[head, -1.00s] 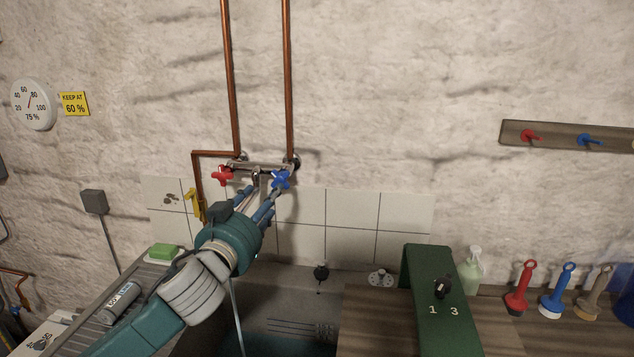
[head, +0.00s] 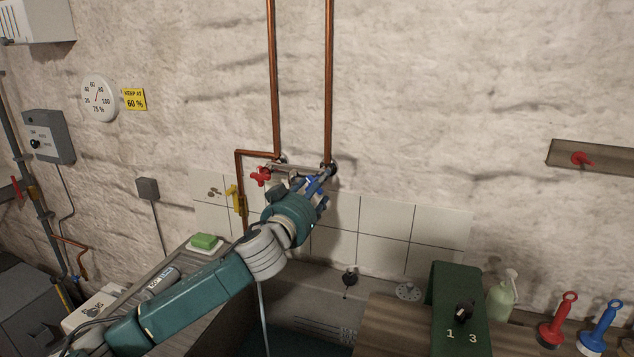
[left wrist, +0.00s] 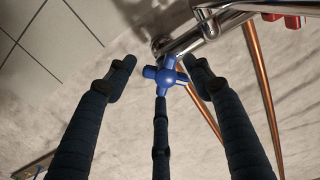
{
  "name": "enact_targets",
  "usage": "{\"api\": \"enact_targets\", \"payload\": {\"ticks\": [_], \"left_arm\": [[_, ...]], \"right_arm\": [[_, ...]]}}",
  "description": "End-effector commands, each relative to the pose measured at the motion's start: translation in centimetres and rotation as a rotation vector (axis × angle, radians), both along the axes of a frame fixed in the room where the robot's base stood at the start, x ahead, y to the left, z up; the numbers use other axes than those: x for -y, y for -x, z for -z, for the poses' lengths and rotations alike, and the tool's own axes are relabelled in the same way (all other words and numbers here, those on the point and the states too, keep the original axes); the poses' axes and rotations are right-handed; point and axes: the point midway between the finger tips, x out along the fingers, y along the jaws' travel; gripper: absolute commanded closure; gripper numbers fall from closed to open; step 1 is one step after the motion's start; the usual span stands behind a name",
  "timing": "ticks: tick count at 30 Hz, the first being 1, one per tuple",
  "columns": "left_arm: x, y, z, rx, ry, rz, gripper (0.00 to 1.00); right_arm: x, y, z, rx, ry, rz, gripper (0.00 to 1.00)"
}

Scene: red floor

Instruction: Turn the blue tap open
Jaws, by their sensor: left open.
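The blue tap (left wrist: 167,76) is a knob with stubby arms on the chrome mixer pipe (left wrist: 213,27). In the left wrist view it lies between the fingertips of my left gripper (left wrist: 162,77), with visible gaps to the two side fingers. The middle finger points at it from below, and I cannot tell whether it touches. The gripper is open. In the head view, the left gripper (head: 318,186) reaches up to the wall mixer and mostly hides the blue tap and the spout. My right gripper is not in view.
The red tap (head: 261,176) is left of the blue one. Copper pipes (head: 329,80) run up the wall. The sink (head: 300,315) lies below, with a green panel (head: 455,300) at its right. A green sponge (head: 204,241) lies left. A thin pale line below my wrist is unclear.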

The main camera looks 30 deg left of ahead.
Motion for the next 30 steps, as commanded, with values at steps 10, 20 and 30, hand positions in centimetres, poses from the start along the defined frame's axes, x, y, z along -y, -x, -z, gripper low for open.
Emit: {"api": "enact_targets", "payload": {"ticks": [10,20,30], "left_arm": [[-0.2,-1.0,0.1,0.000,-0.001,0.001,0.48],[-0.2,-1.0,0.1,-0.001,-0.001,-0.001,0.90],[-0.3,-0.9,0.1,0.008,0.035,-0.003,0.90]], "right_arm": [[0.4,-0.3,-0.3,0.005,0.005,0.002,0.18],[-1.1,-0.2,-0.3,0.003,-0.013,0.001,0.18],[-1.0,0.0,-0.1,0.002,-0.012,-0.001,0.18]]}}
